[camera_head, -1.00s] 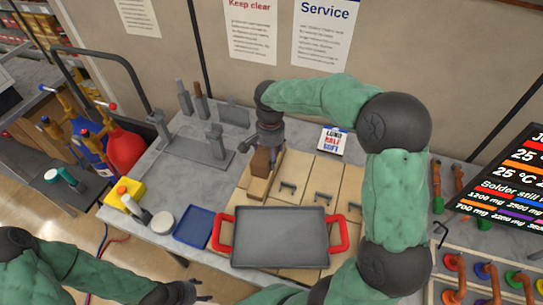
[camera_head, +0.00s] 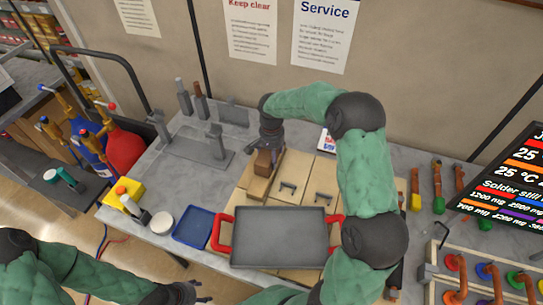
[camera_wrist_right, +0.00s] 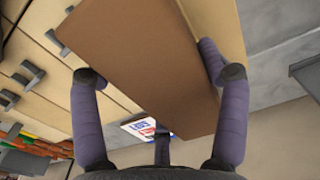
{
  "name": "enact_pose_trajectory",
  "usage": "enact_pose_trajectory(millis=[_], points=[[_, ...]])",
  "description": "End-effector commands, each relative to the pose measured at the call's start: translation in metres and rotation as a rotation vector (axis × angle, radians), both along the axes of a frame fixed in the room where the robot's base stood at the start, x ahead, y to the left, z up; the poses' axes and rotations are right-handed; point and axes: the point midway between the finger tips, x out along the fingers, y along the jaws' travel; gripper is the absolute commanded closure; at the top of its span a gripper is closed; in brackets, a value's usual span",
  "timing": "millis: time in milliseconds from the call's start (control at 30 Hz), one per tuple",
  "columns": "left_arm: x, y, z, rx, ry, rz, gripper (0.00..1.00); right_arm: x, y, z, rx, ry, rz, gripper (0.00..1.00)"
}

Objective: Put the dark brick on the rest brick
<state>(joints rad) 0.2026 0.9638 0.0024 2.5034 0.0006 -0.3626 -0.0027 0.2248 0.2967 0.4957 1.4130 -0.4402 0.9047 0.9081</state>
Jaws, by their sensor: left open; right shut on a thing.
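The dark brick (camera_head: 263,165) is brown and sits between the fingers of my right gripper (camera_head: 266,148). In the right wrist view the dark brick (camera_wrist_right: 145,65) fills the middle, with a purple finger on each side of it. A lighter wooden block (camera_head: 258,188), which looks like the rest brick, lies just below and in front of it in the head view. I cannot tell whether the two touch. My left gripper (camera_head: 178,293) is open and empty at the bottom edge of the head view, away from the bricks.
A grey tray with red handles (camera_head: 280,238) stands in front of the bricks. Wooden drawer fronts with dark handles (camera_head: 290,187) lie right of them. A blue tray (camera_head: 194,227), a white round lid (camera_head: 162,220) and a yellow box (camera_head: 124,194) are to the left.

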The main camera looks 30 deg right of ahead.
Motion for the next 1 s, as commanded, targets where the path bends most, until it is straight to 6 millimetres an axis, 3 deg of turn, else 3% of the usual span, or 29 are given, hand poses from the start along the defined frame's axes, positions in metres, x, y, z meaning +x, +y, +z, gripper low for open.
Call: enact_pose_trajectory(millis=[433,467,533,1000], points=[[0.0000,-0.0001,-0.0028,0.000,0.000,0.000,0.43,0.0018,-0.0007,-0.0049,-0.001,-0.006,-0.002,0.84],[0.0000,0.0000,-0.0024,0.000,0.000,0.000,0.43,0.0003,0.0000,-0.0066,0.000,-0.001,-0.001,0.19],[0.0000,0.0000,-0.0021,0.000,0.000,0.000,0.43,0.0003,0.0000,-0.0062,0.000,-0.001,-0.001,0.01],[0.0000,0.0000,0.0009,0.000,0.000,0.000,0.43,0.0007,-0.0001,-0.0005,0.000,-0.003,-0.001,0.01]])
